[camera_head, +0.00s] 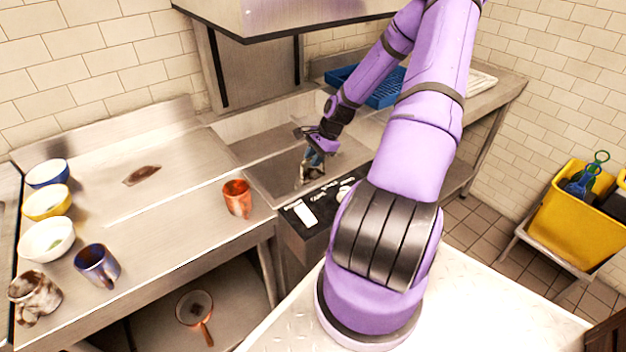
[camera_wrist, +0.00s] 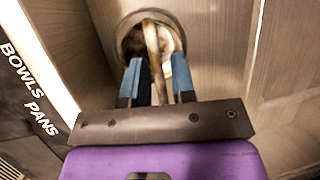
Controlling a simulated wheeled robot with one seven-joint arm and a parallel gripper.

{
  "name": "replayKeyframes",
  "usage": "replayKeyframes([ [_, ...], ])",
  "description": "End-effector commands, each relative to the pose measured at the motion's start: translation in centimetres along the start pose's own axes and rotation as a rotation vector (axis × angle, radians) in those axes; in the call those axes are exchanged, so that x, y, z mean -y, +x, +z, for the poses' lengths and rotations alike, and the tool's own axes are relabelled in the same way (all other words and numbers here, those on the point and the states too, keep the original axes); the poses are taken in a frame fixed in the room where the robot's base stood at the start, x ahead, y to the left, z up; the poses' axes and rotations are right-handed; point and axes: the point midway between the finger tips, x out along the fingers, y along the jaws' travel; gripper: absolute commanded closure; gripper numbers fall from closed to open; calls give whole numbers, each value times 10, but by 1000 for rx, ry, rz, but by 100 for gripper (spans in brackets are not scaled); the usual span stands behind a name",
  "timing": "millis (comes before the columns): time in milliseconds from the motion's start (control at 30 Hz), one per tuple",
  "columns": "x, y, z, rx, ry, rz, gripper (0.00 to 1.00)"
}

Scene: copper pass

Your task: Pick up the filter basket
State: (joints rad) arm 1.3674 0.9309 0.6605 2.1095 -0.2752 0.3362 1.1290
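The filter basket (camera_wrist: 172,42) shows in the wrist view as a pale, worn round piece with an upright handle, sitting in a round drain opening in the metal floor. My gripper (camera_wrist: 156,72) is right over it, pointing down. Its two blue fingers stand apart on either side of the handle, with a visible gap at least on the right. In the head view my gripper (camera_head: 312,172) reaches down into the sunken basin behind the counter front, and the basket is hard to make out there.
A copper cup (camera_head: 237,198) stands on the counter left of the basin. Several bowls and mugs, such as a yellow bowl (camera_head: 47,202), line the far left. A dark panel (camera_head: 303,218) labelled bowls and pans borders the basin's front. A blue rack (camera_head: 378,88) lies behind right.

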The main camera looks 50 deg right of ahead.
Motion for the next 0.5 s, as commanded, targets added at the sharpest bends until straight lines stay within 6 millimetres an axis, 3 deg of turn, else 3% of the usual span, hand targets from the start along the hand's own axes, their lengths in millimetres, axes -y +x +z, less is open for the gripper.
replayKeyframes([
  [33, 0, 0, 0, 0, 0, 0, 87],
  [100, 0, 0, 0, 0, 0, 0, 100],
  [500, 0, -2, 0, 0, 0, 0, 100],
])
